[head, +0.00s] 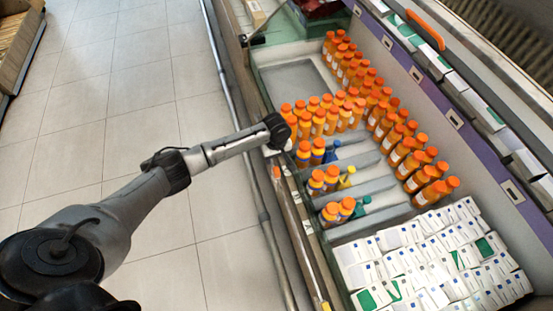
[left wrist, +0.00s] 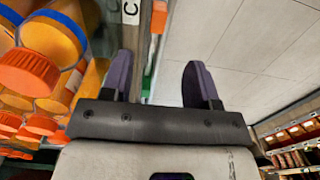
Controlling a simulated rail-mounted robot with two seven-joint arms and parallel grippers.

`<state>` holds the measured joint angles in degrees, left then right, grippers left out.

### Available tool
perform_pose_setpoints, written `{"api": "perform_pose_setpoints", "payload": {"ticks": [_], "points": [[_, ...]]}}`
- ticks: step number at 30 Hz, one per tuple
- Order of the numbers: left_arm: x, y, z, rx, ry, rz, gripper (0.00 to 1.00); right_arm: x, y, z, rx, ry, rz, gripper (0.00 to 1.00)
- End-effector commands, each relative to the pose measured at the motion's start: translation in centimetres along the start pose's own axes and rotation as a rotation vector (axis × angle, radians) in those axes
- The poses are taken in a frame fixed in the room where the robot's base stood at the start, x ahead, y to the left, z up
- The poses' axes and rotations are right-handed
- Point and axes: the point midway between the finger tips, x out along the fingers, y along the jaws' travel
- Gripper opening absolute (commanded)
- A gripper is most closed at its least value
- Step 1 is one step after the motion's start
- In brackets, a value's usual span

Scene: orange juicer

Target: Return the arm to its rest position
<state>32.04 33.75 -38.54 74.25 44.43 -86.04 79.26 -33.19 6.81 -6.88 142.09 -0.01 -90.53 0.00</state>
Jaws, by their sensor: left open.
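My left arm reaches in from the left of the head view, over the floor. Its wrist end is at the near edge of the refrigerated case, beside the orange bottles (head: 318,122). My left gripper (left wrist: 158,78) shows in the left wrist view with two dark fingers apart and nothing between them. In the head view the fingers are mostly hidden by the wrist. Orange-capped bottles (left wrist: 52,38) stand close to the left of the fingers in the left wrist view. My right gripper is in neither view.
The case has a near rail (head: 300,215) and grey dividers (head: 372,190). A blue-capped bottle (head: 331,152), a yellow-capped one (head: 346,178) and a green-capped one (head: 361,206) stand among the rows. White cartons (head: 430,262) fill the near end. The tiled floor (head: 110,110) at left is clear.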

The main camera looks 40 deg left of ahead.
Motion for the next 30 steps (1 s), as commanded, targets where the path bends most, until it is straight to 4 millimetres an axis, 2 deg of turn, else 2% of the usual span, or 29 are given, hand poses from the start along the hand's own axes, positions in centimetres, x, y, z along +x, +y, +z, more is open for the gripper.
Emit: {"api": "perform_pose_setpoints", "payload": {"ticks": [4,12,17,23,25,28,30], "points": [[-1.0,-0.1,0.0,-0.001,0.001,-0.001,0.55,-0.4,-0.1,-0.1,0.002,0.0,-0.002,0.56],[-1.2,-0.1,0.0,0.002,0.001,-0.001,0.55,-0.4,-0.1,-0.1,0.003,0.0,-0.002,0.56],[-1.2,-0.1,0.0,0.107,0.0,-0.002,0.55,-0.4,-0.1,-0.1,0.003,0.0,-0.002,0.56],[-1.3,-0.3,-0.7,0.466,0.042,-0.028,0.55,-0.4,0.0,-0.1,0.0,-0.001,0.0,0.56],[-2.2,0.2,-0.8,0.634,0.096,-0.036,0.55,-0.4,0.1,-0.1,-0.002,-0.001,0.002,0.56],[-5.0,1.7,-0.5,0.886,0.212,-0.031,0.55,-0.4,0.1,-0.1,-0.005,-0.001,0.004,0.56],[-8.3,3.3,-0.2,1.061,0.329,-0.016,0.55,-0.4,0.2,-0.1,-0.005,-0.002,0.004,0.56]]}}
